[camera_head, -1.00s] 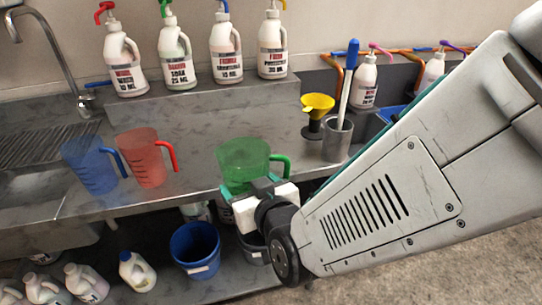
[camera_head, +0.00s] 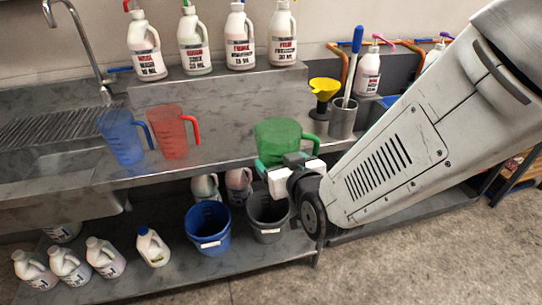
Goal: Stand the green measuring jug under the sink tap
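The green measuring jug (camera_head: 278,136) stands upright at the front edge of the steel counter, right of the middle. My gripper (camera_head: 288,160) is at its near side, low on the jug, with its fingers spread to about the jug's width. The jug and gripper body hide the fingertips, so I cannot tell whether they press on it. The sink tap (camera_head: 78,30) curves up at the far left. Below it lie the ribbed drainer (camera_head: 50,128) and the sink basin (camera_head: 65,162), partly cut off by the picture edge.
A blue jug (camera_head: 121,138) and a red jug (camera_head: 170,135) stand between the green jug and the sink. A yellow funnel (camera_head: 323,88) and a steel pot (camera_head: 343,120) stand behind right. Bottles line the raised shelf (camera_head: 215,88). Buckets (camera_head: 208,232) stand below.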

